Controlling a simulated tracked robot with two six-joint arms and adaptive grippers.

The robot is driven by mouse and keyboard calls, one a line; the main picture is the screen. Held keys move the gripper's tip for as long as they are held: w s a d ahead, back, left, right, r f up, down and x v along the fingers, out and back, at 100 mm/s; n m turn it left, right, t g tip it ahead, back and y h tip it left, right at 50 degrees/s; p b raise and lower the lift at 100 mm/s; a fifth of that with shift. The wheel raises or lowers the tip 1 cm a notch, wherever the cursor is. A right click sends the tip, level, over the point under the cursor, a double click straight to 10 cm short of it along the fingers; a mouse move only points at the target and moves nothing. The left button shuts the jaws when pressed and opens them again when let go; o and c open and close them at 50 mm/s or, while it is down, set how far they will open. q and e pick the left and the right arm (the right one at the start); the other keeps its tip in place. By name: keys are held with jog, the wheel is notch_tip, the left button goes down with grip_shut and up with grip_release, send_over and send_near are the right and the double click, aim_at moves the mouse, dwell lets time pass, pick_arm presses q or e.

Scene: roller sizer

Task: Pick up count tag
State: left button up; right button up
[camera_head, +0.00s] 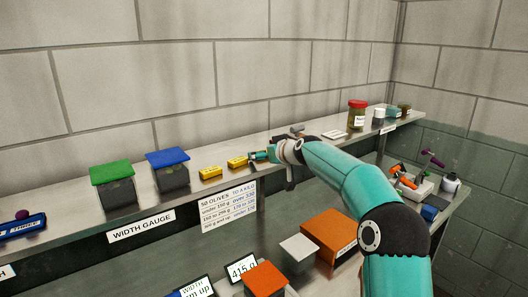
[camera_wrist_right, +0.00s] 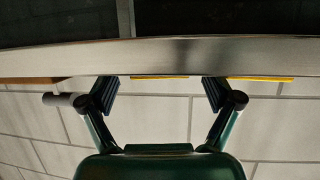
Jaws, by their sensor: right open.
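Two small yellow blocks lie on the metal shelf, a left one (camera_head: 210,173) and a right one (camera_head: 237,162). I cannot tell whether either is the count tag; no readable label says so. My right gripper (camera_head: 262,155) is at the shelf, just right of the right yellow block, and partly hidden by its own arm. In the right wrist view the gripper (camera_wrist_right: 162,92) is open with nothing between its fingers. Two thin yellow edges (camera_wrist_right: 160,77) (camera_wrist_right: 262,79) show there along the shelf edge. My left gripper is not in view.
The shelf (camera_head: 75,217) also holds a green-lidded box (camera_head: 112,175), a blue-lidded box (camera_head: 168,162), a white card (camera_head: 334,134) and a red-lidded jar (camera_head: 357,115). A wall stands close behind. An orange box (camera_head: 328,236) sits lower, in front.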

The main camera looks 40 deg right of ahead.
jog(key=shift+c, duration=0.2)
jog(key=c, duration=1)
jog(key=shift+r, duration=0.1)
